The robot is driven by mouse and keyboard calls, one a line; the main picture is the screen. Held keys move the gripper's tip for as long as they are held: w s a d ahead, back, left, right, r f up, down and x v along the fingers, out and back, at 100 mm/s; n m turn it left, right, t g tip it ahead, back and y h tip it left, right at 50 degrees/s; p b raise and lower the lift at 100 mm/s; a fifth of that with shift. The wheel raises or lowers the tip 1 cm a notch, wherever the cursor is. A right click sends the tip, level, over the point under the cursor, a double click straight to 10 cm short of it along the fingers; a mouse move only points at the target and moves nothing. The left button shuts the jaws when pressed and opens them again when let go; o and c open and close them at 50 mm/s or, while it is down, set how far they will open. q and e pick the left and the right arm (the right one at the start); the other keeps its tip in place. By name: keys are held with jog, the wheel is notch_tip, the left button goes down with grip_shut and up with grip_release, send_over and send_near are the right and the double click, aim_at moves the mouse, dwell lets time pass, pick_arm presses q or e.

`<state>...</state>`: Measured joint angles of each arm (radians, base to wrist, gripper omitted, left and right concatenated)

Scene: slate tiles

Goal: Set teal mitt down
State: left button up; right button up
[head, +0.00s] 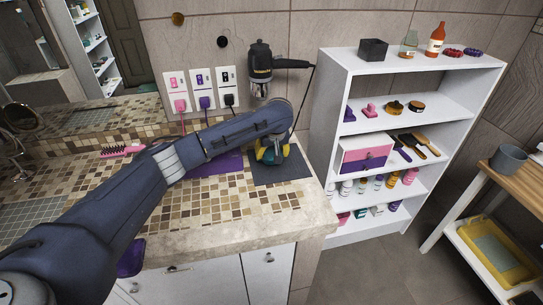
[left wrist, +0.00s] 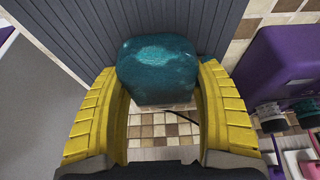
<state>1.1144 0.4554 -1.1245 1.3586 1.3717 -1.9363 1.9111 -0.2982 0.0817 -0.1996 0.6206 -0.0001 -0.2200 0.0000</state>
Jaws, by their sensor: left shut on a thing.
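The teal mitt (left wrist: 158,72) sits between the two yellow fingers of my left gripper in the left wrist view. My left gripper (left wrist: 165,112) is shut on it. In the head view my left gripper (head: 270,154) is at the right end of the counter, over a dark grey mat (head: 291,174), with little of the mitt showing. The ribbed dark mat (left wrist: 60,22) also shows behind the mitt in the left wrist view. I cannot tell whether the mitt touches the mat. My right gripper is not in view.
A purple mat (head: 224,164) lies left of the grey mat, partly behind my arm. A pink brush (head: 122,150) lies farther left on the tiled counter (head: 240,205). A hair dryer (head: 262,66) hangs on the wall. A white shelf unit (head: 327,103) stands close on the right.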

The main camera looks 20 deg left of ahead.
pick_arm(q)
jog(key=shift+f, duration=0.75)
jog(key=shift+f, duration=0.1)
jog(key=o, duration=1.2)
jog(key=shift+d+r, duration=0.1)
jog(key=shift+r, duration=0.35)
jog(key=v, duration=1.1)
jog(key=shift+s+r, duration=0.15)
jog(key=shift+s, duration=0.05)
